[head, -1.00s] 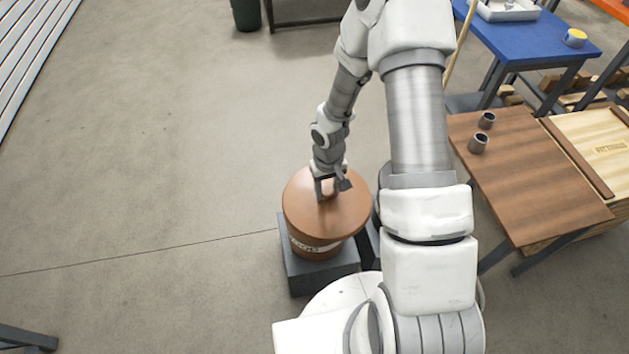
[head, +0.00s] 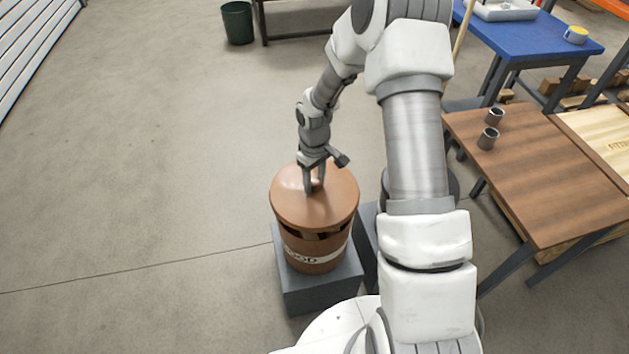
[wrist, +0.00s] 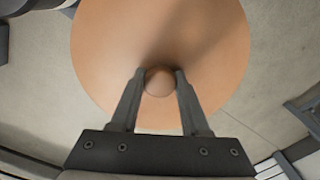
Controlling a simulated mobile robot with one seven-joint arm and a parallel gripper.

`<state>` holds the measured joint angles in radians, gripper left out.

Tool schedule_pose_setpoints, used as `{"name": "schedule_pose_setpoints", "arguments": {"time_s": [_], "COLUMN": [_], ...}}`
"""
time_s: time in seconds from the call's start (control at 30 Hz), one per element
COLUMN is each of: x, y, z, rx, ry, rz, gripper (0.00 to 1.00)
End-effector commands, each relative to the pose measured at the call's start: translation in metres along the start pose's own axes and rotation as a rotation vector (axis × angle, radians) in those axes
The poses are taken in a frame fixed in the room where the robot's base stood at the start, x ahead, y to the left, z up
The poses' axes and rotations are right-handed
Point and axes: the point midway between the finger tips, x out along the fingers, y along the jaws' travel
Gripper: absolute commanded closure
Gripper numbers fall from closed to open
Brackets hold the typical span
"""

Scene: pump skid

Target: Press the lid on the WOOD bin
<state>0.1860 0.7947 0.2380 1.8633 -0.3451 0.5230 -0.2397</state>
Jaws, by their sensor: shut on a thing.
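The orange-brown round lid (head: 325,210) is over the WOOD bin (head: 318,262), a brown drum with a white label band. Dark gaps with bits of wood show between the lid's front edge and the bin's rim, so the lid is not flush there. The far side of the rim is hidden under the lid. My gripper (head: 314,188) is above the lid and shut on its round knob. In the wrist view the knob (wrist: 158,82) sits between the two fingertips, with the lid (wrist: 110,40) filling the view behind it.
The bin stands on a dark grey plinth (head: 298,292). To the right, a brown wooden table (head: 545,185) holds two small grey cups (head: 488,138). A blue table (head: 520,38) is behind it. A green bin (head: 237,22) stands at the back. The floor to the left is clear.

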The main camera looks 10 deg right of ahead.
Motion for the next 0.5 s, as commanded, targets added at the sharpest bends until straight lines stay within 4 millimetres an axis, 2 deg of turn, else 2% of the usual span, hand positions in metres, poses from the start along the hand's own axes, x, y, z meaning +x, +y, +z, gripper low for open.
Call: {"name": "schedule_pose_setpoints", "arguments": {"time_s": [0.3,0.5], "x": [0.035,0.049], "y": [0.000,0.000], "z": [0.000,0.000], "rx": [0.001,0.001], "ry": [0.000,0.001], "rz": [-0.001,0.000], "gripper": [1.00,1.00]}}
